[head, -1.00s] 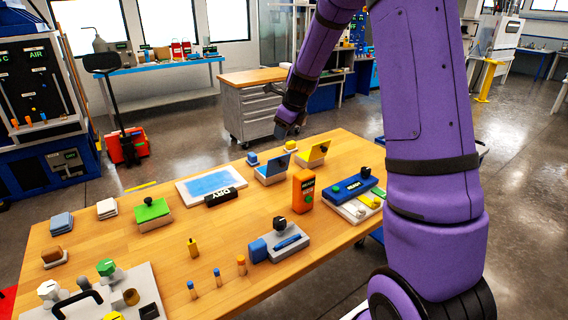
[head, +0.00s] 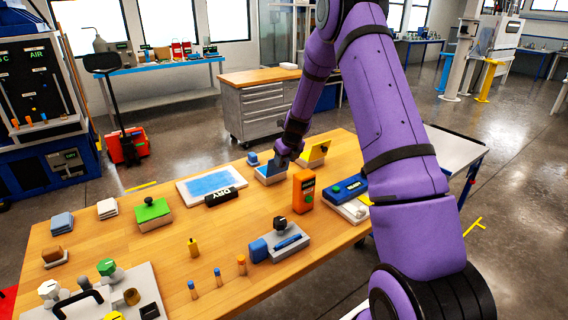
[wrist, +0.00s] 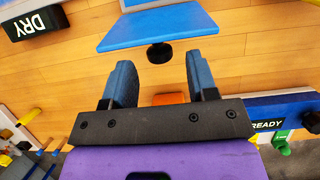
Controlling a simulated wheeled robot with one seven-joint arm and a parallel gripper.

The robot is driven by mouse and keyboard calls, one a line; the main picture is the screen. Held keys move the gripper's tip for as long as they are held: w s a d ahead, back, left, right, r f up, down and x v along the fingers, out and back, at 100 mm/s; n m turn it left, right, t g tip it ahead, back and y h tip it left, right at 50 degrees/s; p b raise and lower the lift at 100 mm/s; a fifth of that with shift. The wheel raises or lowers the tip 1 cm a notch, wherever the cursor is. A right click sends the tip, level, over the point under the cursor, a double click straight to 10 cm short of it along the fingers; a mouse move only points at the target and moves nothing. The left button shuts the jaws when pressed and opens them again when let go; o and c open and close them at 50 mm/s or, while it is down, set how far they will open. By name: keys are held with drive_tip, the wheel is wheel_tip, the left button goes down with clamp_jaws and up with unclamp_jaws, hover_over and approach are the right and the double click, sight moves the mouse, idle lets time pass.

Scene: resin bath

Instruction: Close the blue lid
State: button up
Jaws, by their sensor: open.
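The blue lid (head: 268,170) stands raised and tilted on its pale box (head: 270,180) at the far side of the wooden table. In the wrist view the blue lid (wrist: 160,27) is a flat panel with a black knob (wrist: 160,53) on the side facing my fingers. My gripper (head: 283,160) is just above and beside the lid in the head view and partly hides it. In the wrist view my gripper (wrist: 161,75) is open, with nothing between its two dark blue fingers. The knob lies beyond the fingertips, roughly centred between them.
A box with a raised yellow lid (head: 313,151) stands close on the right. An orange block (head: 303,190) and a blue READY unit (head: 349,187) stand nearer. A black DRY sign (head: 220,196) and a blue-topped tray (head: 190,182) are to the left. Bare wood lies between.

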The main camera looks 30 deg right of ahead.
drive_tip(key=shift+x, duration=1.1)
clamp_jaws()
